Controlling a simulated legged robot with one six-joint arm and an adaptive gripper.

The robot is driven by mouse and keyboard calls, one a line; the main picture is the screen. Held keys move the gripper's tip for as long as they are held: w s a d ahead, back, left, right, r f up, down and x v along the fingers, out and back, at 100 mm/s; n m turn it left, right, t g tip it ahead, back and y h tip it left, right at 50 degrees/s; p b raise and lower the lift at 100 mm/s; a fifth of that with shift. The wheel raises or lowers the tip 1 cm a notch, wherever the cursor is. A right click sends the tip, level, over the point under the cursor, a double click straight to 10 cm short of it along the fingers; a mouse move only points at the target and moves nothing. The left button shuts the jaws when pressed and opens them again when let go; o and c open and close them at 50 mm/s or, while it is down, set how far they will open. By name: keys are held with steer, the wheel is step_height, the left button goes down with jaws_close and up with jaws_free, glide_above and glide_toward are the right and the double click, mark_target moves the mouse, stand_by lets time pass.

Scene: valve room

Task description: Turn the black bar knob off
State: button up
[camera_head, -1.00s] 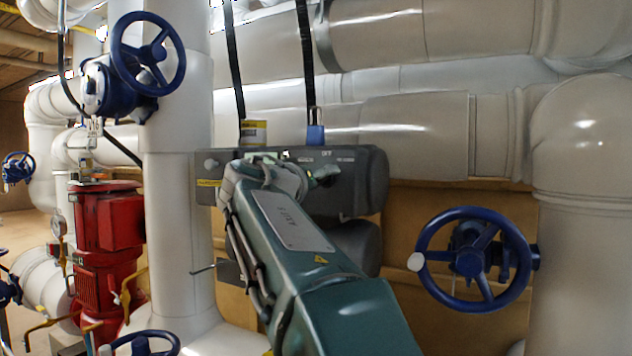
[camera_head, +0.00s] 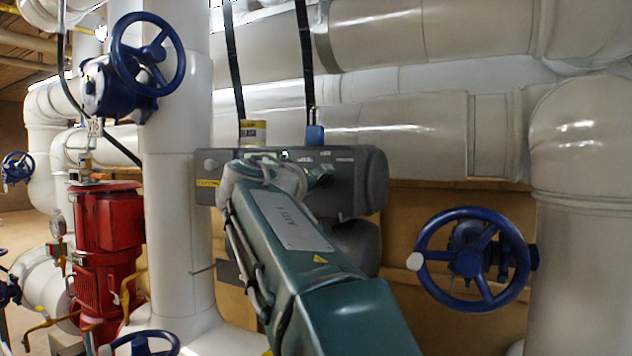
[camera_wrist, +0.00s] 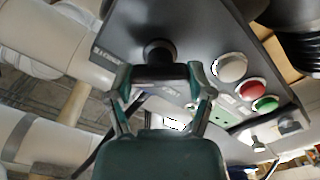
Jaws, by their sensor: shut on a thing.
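The black bar knob (camera_wrist: 158,72) sits on the face of a dark grey control box (camera_wrist: 190,30) in the wrist view. Its bar lies crosswise between the two green fingers of my gripper (camera_wrist: 159,80), which is shut on it, one finger at each end. The round base of the knob shows just beyond the bar. In the head view the control box (camera_head: 358,180) hangs in front of the pipes, and my arm reaches up to its face. The knob is hidden behind my arm there, and the fingers are hard to make out.
A white button (camera_wrist: 230,67), a red button (camera_wrist: 251,89) and a green button (camera_wrist: 265,104) sit right of the knob. A blue handwheel (camera_head: 472,260) is to the right, another (camera_head: 148,54) upper left. A red machine (camera_head: 105,250) stands left. Pipes surround the box.

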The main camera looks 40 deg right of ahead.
steer(key=n, duration=0.4)
steer(key=shift+w+f+n, duration=0.1)
steer(key=shift+f+n, duration=0.05)
steer(key=shift+n, duration=0.25)
steer(key=n, duration=0.4)
steer(key=shift+n, duration=0.3)
steer(key=shift+f, duration=0.1)
steer(key=o, duration=1.1)
steer(key=shift+w, duration=0.1)
